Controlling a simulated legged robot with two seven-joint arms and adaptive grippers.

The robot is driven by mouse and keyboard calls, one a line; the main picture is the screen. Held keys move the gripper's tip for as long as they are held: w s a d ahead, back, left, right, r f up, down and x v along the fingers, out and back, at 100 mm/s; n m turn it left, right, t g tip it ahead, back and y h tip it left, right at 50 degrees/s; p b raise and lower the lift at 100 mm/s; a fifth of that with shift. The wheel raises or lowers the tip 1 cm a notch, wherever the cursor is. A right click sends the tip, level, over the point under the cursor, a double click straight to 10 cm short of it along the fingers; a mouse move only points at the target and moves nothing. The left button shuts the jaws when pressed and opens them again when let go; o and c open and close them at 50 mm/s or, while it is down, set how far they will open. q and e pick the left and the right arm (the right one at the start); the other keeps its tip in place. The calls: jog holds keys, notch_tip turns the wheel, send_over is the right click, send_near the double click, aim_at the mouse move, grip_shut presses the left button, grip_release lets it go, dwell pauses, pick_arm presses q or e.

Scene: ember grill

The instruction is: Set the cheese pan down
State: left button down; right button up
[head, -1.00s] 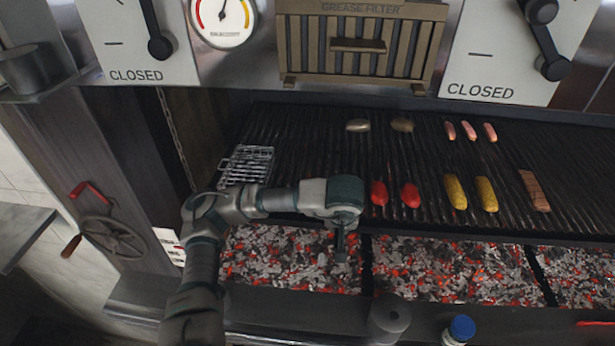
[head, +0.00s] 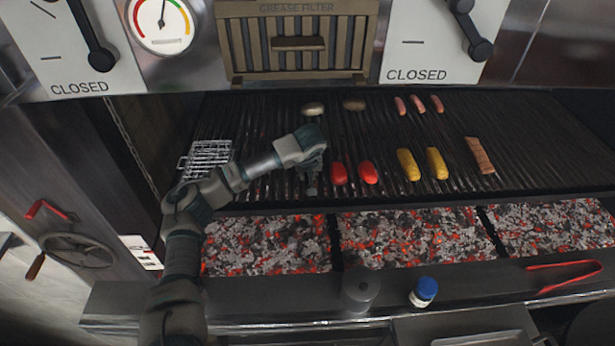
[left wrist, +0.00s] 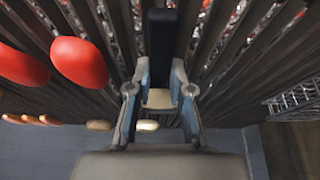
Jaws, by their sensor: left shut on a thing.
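My left gripper (head: 312,182) points down over the left part of the dark grill grate (head: 255,180), just left of two red peppers. In the left wrist view its two fingers (left wrist: 160,82) are shut on a dark, straight piece (left wrist: 172,35), which I take to be part of the cheese pan. The rest of the pan cannot be made out, and the head view shows only a small dark shape under the gripper. I cannot tell whether it touches the grate. My right gripper is not in view.
Red peppers (head: 369,172), yellow pieces (head: 408,164), a brown slab (head: 479,156), sausages and mushrooms (head: 354,104) lie on the grate. A wire basket (head: 207,155) stands left. Glowing coals (head: 265,245) lie in front. A blue-capped jar (head: 424,292) and red tongs (head: 565,276) are on the front ledge.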

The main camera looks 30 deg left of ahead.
pick_arm(q)
jog(key=shift+f, duration=1)
jog(key=c, duration=1.1)
grip_release()
jog(key=shift+o, duration=0.2)
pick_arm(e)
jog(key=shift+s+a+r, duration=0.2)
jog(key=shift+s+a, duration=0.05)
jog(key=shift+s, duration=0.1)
pick_arm(q)
jog(key=b+v, duration=0.1)
jog(key=v, duration=1.1)
jog(key=shift+d, duration=0.1)
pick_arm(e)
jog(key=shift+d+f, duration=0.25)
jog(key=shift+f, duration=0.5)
